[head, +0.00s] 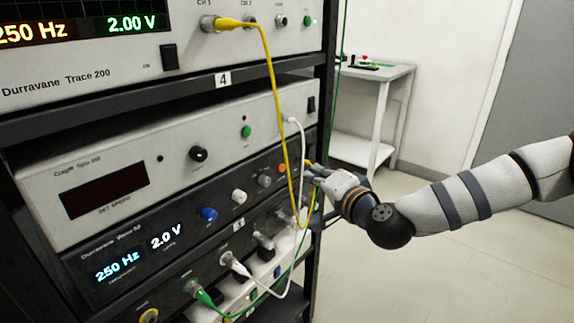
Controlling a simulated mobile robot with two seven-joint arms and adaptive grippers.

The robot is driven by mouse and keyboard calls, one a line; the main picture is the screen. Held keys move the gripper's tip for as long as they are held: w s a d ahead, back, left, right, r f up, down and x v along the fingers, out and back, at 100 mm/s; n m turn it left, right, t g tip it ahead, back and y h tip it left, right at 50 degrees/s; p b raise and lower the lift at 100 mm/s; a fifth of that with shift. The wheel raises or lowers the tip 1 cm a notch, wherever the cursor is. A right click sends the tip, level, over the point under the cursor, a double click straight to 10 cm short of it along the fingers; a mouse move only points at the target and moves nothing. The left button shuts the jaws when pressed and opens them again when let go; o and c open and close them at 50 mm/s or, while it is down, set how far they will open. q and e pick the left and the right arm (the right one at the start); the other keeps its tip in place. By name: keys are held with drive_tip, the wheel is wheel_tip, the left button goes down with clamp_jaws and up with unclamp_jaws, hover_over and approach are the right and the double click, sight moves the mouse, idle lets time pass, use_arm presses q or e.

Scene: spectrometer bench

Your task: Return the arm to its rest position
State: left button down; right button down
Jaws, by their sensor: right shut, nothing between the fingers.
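My right arm (470,190) comes in from the right edge. Its gripper (312,170) is at the right end of the black-faced Durravane Wave unit (180,225) in the rack, beside the yellow cable. The gripper is shut, with nothing seen held. Its fingertips are small and partly mixed with the cables, so I cannot tell whether they touch the panel or a cable. My left gripper is not in view.
A yellow cable (273,85) hangs from the Trace 200 (120,60) past the Spin unit (180,150). White and green cables (206,298) hang lower. The rack post (325,80) is close to my gripper. A side table (385,75) stands behind; floor at right is clear.

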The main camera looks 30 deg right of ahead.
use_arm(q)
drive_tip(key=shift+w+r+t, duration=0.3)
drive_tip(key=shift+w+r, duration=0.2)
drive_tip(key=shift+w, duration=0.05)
use_arm(e)
drive_tip(key=shift+s+d, duration=0.35)
drive_tip(key=shift+s, duration=0.45)
drive_tip(key=s+a+f+n+g+y, duration=0.2)
drive_tip(key=s+a+f+n+g, duration=0.25)
drive_tip(key=s+a+f, duration=0.5)
drive_tip(key=s+a+f+n+g+y, duration=0.3)
drive_tip(key=s+a+f+g, duration=0.3)
drive_tip(key=f, duration=0.6)
drive_tip(key=s+d+f+n+g+h, duration=0.1)
drive_tip(key=s+f+n+g, duration=0.1)
drive_tip(key=s, duration=0.7)
drive_tip(key=s+d+f+n+g+h, duration=0.1)
drive_tip(key=s+f+g, duration=0.1)
drive_tip(key=s, duration=0.7)
drive_tip(key=s+d+f+n+g+h, duration=0.1)
drive_tip(key=s+f+n+g, duration=0.1)
drive_tip(key=s, duration=0.7)
drive_tip(key=shift+d+f+n+g+h, duration=0.3)
drive_tip(key=shift+d+f+n+g, duration=0.1)
drive_tip(key=shift+g, duration=0.45)
